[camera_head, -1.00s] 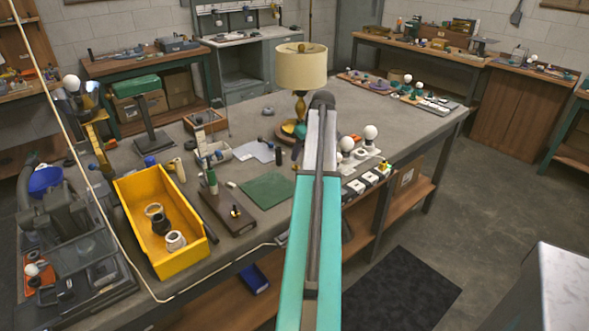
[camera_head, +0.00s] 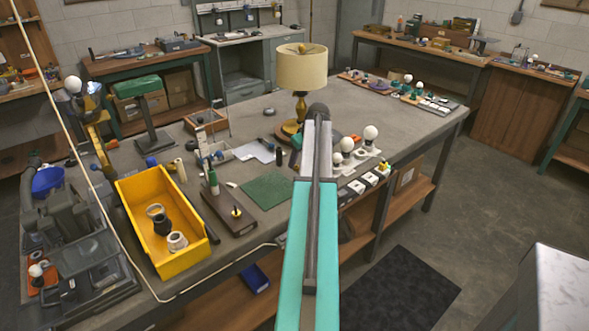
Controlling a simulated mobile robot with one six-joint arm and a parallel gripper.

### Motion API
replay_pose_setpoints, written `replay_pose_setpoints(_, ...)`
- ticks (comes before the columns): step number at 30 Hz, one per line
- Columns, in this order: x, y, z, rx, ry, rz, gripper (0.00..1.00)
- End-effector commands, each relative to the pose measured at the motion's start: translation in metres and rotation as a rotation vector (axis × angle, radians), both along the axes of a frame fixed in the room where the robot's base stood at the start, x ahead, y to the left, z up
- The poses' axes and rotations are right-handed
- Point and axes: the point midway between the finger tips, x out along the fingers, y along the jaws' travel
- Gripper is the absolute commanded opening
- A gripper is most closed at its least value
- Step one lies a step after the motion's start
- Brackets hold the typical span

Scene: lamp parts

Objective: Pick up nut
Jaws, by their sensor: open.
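I cannot make out the nut for certain at this size. A small brass-coloured piece (camera_head: 237,211) stands on a dark board near the bench's front edge, but I cannot tell whether it is the nut. My teal arm reaches forward over the bench. Its far end is a dark rounded joint in front of the lamp, and my gripper is hidden beyond or behind it. The lamp (camera_head: 302,69) has a cream shade and a brass base and stands upright on the bench.
A yellow bin (camera_head: 197,254) holding ring-shaped parts stands at the left of the bench (camera_head: 375,112). A green mat (camera_head: 268,189) lies left of my arm. White bulbs (camera_head: 370,133) stand to its right. A grey machine (camera_head: 78,238) fills the left end.

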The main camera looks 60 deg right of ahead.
Motion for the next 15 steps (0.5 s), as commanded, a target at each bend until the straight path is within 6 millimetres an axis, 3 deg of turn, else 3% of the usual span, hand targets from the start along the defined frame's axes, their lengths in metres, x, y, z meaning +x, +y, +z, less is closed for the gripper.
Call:
replay_pose_setpoints(7, 0.009, -0.003, -0.021, 0.000, 0.001, 0.000, 0.43)
replay_pose_setpoints(15, 0.009, -0.003, -0.026, -0.001, 0.000, -0.001, 0.43)
